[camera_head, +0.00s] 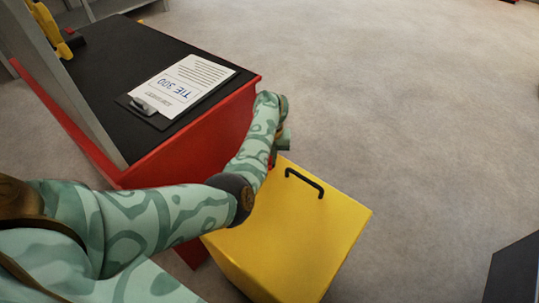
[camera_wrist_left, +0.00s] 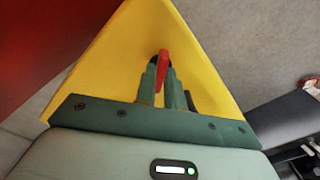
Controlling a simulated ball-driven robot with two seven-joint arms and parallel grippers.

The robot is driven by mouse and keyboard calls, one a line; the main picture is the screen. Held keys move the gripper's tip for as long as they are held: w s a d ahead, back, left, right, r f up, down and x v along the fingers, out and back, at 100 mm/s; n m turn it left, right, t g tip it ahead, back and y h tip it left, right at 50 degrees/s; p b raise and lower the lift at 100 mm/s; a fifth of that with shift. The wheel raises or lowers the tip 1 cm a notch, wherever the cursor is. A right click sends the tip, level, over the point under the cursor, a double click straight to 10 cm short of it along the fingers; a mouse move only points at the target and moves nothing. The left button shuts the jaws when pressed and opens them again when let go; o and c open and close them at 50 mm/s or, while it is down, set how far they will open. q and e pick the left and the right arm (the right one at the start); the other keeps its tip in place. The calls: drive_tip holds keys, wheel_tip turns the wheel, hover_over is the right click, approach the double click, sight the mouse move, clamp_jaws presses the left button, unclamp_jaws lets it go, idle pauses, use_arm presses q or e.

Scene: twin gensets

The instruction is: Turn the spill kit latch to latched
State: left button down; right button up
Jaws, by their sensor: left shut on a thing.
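The spill kit is a yellow box (camera_head: 290,230) standing on the floor beside the red cabinet, with a black handle (camera_head: 304,183) on its top. In the left wrist view its yellow face (camera_wrist_left: 120,60) fills the middle. The latch is a small red lever (camera_wrist_left: 163,62) on that face. My left gripper (camera_wrist_left: 163,80) is shut on the red latch, its green fingers on either side of it. In the head view my left gripper (camera_head: 275,155) is at the box's far edge, and the latch is mostly hidden there. My right gripper is not in view.
A red cabinet (camera_head: 200,135) with a black top stands left of the box, with a clipboard (camera_head: 185,85) on it. A dark object (camera_head: 515,275) is at the lower right. Grey floor (camera_head: 400,110) is clear beyond and right of the box.

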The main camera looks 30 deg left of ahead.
use_arm(q)
drive_tip(key=m+p, duration=0.1)
drive_tip(key=m, duration=0.3)
drive_tip(key=shift+r, duration=0.15)
drive_tip(key=shift+m+p, duration=0.45)
drive_tip(key=shift+m, duration=1.15)
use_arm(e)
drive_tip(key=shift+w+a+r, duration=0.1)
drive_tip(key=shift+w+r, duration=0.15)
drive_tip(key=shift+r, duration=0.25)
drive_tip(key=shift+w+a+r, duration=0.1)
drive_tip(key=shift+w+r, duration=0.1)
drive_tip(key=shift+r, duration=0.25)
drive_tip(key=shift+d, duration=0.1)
use_arm(q)
drive_tip(key=c, duration=1.5)
unclamp_jaws()
